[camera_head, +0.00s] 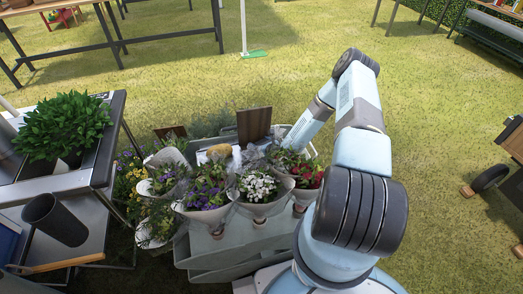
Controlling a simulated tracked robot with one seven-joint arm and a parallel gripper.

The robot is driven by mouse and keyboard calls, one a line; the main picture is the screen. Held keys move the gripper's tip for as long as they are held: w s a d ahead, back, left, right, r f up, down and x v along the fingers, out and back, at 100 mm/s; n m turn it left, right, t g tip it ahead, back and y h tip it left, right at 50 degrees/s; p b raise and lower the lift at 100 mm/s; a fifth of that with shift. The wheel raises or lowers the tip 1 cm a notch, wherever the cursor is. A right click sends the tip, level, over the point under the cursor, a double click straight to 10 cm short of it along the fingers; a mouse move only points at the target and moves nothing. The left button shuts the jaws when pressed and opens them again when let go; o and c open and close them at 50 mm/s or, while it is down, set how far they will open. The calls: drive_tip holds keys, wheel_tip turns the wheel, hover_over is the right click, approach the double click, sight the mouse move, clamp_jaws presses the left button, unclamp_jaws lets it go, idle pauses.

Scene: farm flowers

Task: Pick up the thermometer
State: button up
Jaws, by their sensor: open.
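I cannot make out a thermometer in the head view. My arm reaches up from the lower right, bends at the top, and comes down to the left into the back of a grey cart. My gripper (277,141) is at the arm's end, small and partly hidden behind the flowers, and appears open. I cannot tell what lies between its fingers. Around it on the cart are a dark brown board (254,124) standing upright, a yellow-brown item (219,151) and crumpled clear wrapping (250,157).
Wrapped bouquets of purple (206,193), white (258,187) and red flowers (306,175) line the front of the grey cart (215,255). At left, a table bears a leafy plant (67,127), with a dark pot (54,220) below. Open grass (440,130) lies to the right.

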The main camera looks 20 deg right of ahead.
drive_tip(key=shift+c, duration=0.2)
drive_tip(key=c, duration=0.9)
